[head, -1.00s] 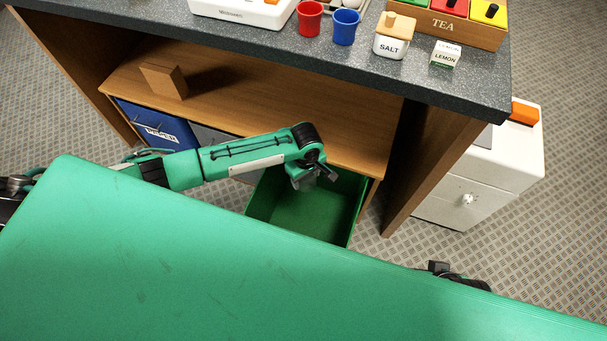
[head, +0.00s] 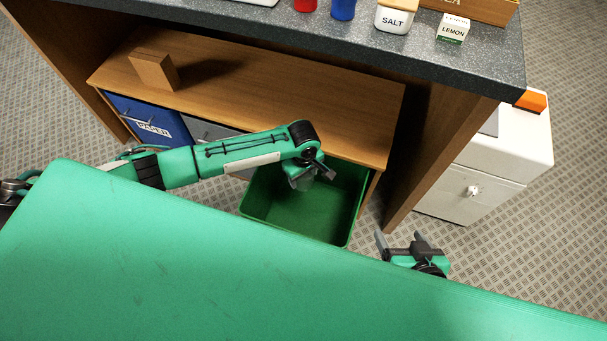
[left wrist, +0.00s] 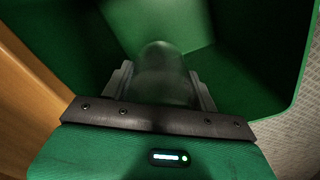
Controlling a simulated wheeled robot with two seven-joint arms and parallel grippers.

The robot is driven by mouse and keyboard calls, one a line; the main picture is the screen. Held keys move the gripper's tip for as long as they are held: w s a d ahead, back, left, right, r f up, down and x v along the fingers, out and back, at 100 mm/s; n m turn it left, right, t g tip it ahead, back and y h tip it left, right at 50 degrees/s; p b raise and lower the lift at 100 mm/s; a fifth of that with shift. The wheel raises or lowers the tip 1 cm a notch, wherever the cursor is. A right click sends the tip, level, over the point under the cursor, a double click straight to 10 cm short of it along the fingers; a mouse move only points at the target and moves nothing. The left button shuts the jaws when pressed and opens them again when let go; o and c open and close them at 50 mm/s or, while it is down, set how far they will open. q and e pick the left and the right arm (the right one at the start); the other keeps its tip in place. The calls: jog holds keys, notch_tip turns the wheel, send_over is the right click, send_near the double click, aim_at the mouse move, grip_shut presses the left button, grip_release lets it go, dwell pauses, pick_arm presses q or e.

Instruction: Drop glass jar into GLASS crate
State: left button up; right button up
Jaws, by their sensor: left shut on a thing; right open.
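My left gripper (head: 312,180) reaches over the pulled-out green crate (head: 258,212), whose label is not visible. In the left wrist view the gripper (left wrist: 160,92) is shut on a clear, dim glass jar (left wrist: 160,62) between its fingers. The jar is hard to make out in the head view. The green crate's walls and floor (left wrist: 232,72) surround the jar in the wrist view; I cannot tell how high it is above the floor.
A blue crate labelled PAPER (head: 150,118) and a grey crate (head: 205,131) sit under the wooden shelf (head: 285,110). A cardboard box (head: 153,70) stands on the shelf. The dark counter (head: 300,32) overhangs. A white cabinet (head: 490,180) stands at right.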

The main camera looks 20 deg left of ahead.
jog(key=shift+a, duration=0.2)
pick_arm(q)
jog(key=o, duration=1.2)
jog(key=shift+f, duration=0.1)
notch_tip(320, 180, up, 13)
jog(key=p, duration=0.3)
jog(key=shift+p, duration=0.4)
jog(key=shift+r, duration=0.45)
pick_arm(e)
jog(key=s+d+r+g+h, duration=0.1)
jog(key=s+d+g+h, duration=0.2)
jog(key=d, duration=0.5)
jog(key=shift+s+r+m+g, duration=0.25)
jog(key=shift+s+m+g, duration=0.05)
jog(key=shift+s+g, duration=0.65)
jog(key=shift+w, duration=0.15)
